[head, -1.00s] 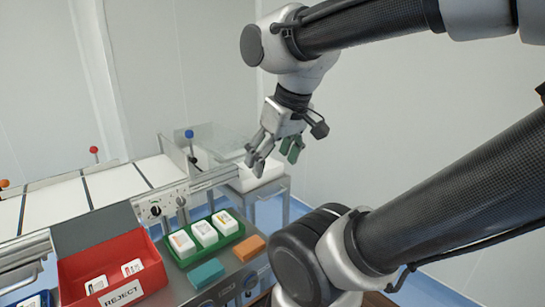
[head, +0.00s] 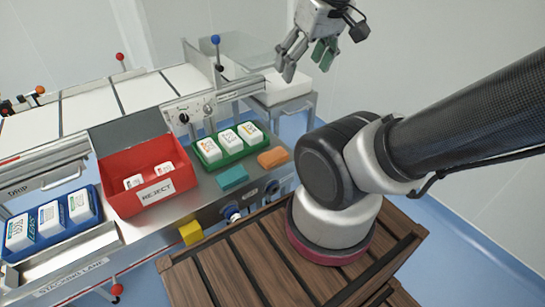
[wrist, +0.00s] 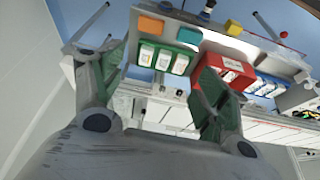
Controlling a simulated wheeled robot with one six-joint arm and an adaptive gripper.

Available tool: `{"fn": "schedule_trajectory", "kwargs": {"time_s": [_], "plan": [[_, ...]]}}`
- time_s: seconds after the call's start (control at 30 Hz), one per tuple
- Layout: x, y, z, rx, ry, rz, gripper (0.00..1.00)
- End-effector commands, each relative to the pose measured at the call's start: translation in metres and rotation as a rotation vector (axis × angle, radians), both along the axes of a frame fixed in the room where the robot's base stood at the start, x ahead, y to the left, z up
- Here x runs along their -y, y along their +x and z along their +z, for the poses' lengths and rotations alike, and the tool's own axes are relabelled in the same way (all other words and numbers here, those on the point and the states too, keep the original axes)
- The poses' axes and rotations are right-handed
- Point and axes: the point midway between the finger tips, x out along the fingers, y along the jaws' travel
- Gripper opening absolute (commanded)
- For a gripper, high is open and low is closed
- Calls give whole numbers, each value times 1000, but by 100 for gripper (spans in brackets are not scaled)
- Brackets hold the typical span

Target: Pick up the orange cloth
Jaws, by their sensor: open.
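The orange cloth (head: 273,157) is a small folded block lying on the grey machine ledge, right of the teal cloth (head: 232,177) and in front of the green tray (head: 204,157). In the wrist view the orange cloth (wrist: 151,25) shows near the top, beyond the left finger. My gripper (head: 304,62) is open and empty, raised above and behind the ledge, well apart from the cloth. Its two fingers also frame the lower middle of the wrist view (wrist: 158,90).
The green tray holds white packs. A red REJECT bin (head: 122,188) and a blue tray (head: 93,222) of packs stand to the left. A blue-knobbed post (head: 215,40) rises behind the ledge. A slatted wooden pallet (head: 240,262) lies in front, under my arm.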

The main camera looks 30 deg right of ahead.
Motion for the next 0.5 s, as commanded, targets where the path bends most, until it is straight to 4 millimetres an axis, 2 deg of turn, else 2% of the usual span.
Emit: {"fn": "schedule_trajectory", "kwargs": {"time_s": [0.27, 0.3, 0.37, 0.5], "plan": [[0, 0, 0, 0, 0, 0, 74], [0, 0, 0, 0, 0, 0, 78], [1, -1, 0, 0, 0, -5, 79], [11, 1, -17, -81, 3, -53, 79]]}}
